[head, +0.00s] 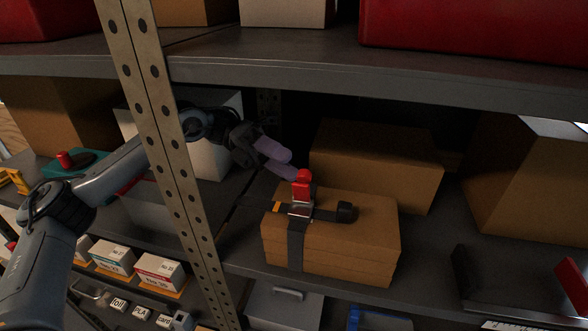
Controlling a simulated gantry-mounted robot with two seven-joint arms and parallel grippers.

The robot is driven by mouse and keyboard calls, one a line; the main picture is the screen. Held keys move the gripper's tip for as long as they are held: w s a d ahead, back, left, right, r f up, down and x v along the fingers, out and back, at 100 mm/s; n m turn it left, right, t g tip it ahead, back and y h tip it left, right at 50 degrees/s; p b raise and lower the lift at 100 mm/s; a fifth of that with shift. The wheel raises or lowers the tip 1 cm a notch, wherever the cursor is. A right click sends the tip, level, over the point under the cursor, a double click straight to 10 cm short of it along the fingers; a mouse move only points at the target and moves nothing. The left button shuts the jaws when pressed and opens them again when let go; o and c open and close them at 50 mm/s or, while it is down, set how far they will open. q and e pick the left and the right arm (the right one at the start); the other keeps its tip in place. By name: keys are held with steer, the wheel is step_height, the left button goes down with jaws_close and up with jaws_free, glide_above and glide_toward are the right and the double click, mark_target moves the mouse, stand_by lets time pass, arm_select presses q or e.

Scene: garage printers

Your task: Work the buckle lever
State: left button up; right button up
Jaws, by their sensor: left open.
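The buckle lever (302,184) is red and stands upright from a metal buckle (299,209). The buckle sits on a black strap (296,247) around a stack of flat cardboard (346,238) on the middle shelf. A loose black strap end (345,212) lies on top to the right. My left gripper (284,165) reaches in from the left behind the shelf post. Its pale fingers are open and sit just left of and above the red lever, apparently without holding it. My right gripper is not in view.
A perforated upright post (176,150) stands in front of my left arm. A cardboard box (376,162) is behind the stack, and another (530,180) stands at right. The upper shelf (380,75) hangs above. Small labelled boxes (158,271) are at lower left.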

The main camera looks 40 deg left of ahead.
arm_select(q)
steer(key=shift+a, duration=0.9)
